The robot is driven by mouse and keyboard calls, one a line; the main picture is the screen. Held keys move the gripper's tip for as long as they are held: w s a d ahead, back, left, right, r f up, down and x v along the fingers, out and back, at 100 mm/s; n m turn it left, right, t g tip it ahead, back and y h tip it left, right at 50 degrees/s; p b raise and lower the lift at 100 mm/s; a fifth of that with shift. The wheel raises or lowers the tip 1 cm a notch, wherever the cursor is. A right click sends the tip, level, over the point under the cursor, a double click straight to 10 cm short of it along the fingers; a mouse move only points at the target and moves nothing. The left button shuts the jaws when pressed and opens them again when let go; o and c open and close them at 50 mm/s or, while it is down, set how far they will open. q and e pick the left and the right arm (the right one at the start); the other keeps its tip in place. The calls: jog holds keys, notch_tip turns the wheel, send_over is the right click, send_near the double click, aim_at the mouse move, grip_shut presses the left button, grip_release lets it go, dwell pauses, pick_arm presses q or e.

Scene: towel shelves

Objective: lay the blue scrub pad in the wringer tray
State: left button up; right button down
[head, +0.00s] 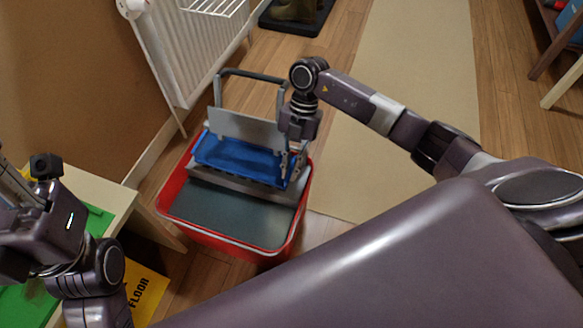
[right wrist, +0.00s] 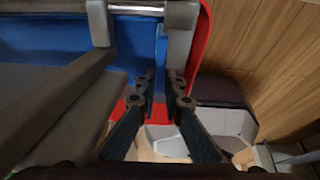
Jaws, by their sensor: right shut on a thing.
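A red bucket (head: 172,200) stands on the floor with a grey wringer on top. The wringer's blue tray (head: 235,160) lies below an upright grey plate. My right gripper (head: 291,178) points down at the tray's right end. In the right wrist view its fingers (right wrist: 160,85) are shut on a thin blue piece, the blue scrub pad (right wrist: 160,58), seen edge-on. Most of the pad is hidden in the head view. Whether it touches the tray is unclear. My left arm's end (head: 60,215) is over the low table at left; its jaw opening is not clear.
A pale low table (head: 115,195) with green items stands left of the bucket, with a yellow floor sign (head: 145,290) below. A white radiator (head: 195,45) is behind left. The wringer's tall handle (head: 250,75) rises behind the tray. A beige runner (head: 405,60) lies right.

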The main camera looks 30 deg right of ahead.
jog(key=shift+s+d+f, duration=0.35)
jog(key=shift+s+f, duration=0.2)
jog(key=shift+f, duration=0.15)
jog(key=c, duration=2)
grip_release()
jog(key=shift+o, duration=0.2)
jog(key=shift+w+d+r, duration=0.2)
jog(key=shift+d+r, duration=0.05)
jog(key=shift+r, duration=0.2)
jog(key=a+v, duration=0.1)
jog(key=v, duration=1.1)
jog(key=shift+w+r, duration=0.2)
jog(key=shift+w, duration=0.2)
jog(key=shift+s+a, duration=0.1)
jog(key=shift+s, duration=0.05)
